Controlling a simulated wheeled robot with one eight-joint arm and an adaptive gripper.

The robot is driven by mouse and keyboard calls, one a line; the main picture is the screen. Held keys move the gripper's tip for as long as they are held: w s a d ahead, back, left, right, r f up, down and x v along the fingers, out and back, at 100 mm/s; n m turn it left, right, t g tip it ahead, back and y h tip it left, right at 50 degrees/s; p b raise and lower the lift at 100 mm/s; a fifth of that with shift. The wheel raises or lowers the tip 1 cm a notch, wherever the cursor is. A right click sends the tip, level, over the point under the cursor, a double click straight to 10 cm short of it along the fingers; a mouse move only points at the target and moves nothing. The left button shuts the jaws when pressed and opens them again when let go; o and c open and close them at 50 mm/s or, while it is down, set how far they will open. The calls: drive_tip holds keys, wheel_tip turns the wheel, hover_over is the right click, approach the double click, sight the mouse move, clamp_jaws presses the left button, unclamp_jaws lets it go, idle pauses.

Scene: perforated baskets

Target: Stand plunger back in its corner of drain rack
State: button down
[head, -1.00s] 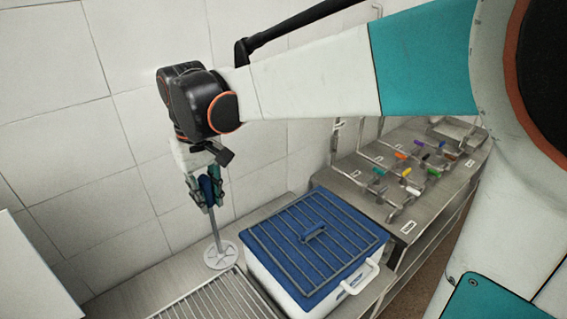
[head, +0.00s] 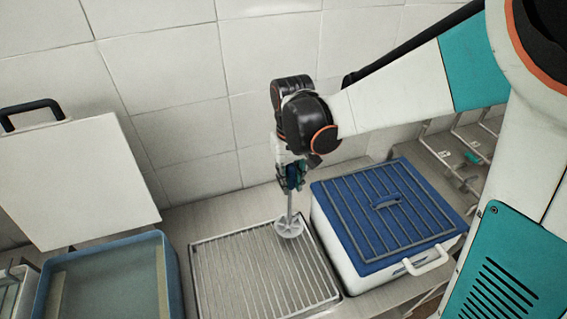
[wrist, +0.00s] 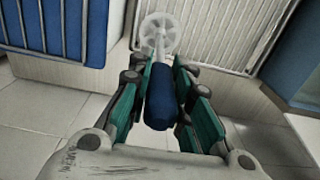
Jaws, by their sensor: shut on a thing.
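The plunger has a blue handle (wrist: 160,97), a thin metal rod and a white spoked disc (head: 289,227) at its foot. It hangs upright, disc down. My gripper (head: 291,180) is shut on the blue handle, with a teal-padded finger on either side in the wrist view (wrist: 161,82). The drain rack (head: 225,272) is a slatted metal tray on the bench. The disc appears at the rack's back right corner; I cannot tell whether it touches the slats. The disc also shows at the top of the wrist view (wrist: 160,34).
A white box with a blue gridded lid (head: 345,215) stands close on the rack's right. A blue-rimmed tray (head: 172,275) lies to its left, below a pale upright board (head: 75,180). A tiled wall (head: 180,100) rises behind. The rack's slats are otherwise bare.

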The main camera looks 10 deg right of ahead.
sight(290, 199)
drive_tip(key=shift+f, duration=2)
drive_tip(key=shift+b, duration=0.3)
drive_tip(key=shift+f, duration=0.2)
drive_tip(key=c, duration=1.5)
unclamp_jaws()
drive_tip(key=shift+o, duration=0.2)
drive_tip(key=shift+r, duration=0.15)
